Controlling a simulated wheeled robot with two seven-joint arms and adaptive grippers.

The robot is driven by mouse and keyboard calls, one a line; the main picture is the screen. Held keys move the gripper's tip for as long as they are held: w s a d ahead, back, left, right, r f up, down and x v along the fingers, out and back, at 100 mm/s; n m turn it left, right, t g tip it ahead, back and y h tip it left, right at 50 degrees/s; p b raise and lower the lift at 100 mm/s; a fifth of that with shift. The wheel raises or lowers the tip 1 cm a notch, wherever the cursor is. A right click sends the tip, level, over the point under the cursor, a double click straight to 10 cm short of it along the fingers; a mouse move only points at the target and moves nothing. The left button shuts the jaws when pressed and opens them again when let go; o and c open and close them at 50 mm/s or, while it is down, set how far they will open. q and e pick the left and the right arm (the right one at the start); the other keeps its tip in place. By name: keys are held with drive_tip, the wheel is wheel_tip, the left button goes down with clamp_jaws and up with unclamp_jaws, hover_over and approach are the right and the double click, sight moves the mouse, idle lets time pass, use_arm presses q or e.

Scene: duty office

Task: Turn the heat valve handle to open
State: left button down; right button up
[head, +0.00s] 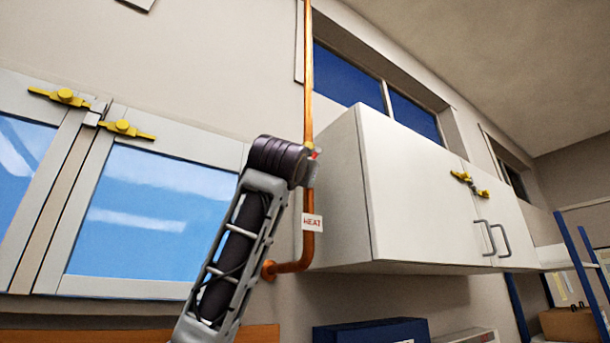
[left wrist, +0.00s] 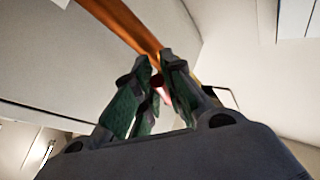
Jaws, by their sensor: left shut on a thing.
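The orange heat pipe (head: 309,100) runs down the wall and bends left near its lower end. A white tag marked HEAT (head: 312,223) hangs on it. A small red bit of the valve handle (head: 316,154) shows at the pipe, beside my left gripper (head: 311,168). The valve body is mostly hidden behind my wrist. In the left wrist view, the green-padded fingers of my left gripper (left wrist: 156,82) are shut on the handle, whose reddish part (left wrist: 163,94) shows between them. The pipe (left wrist: 130,25) passes just beyond the fingertips. My right gripper is not in view.
A white wall cabinet (head: 415,195) stands close to the right of the pipe. A glazed window with yellow latches (head: 150,215) is on the left. A dark blue box (head: 370,332) lies below the cabinet. Blue-posted shelving (head: 575,262) stands far right.

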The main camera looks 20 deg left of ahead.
use_arm(q)
drive_tip(key=c, duration=1.5)
unclamp_jaws()
drive_tip(key=shift+s, duration=0.1)
drive_tip(key=shift+v, duration=6)
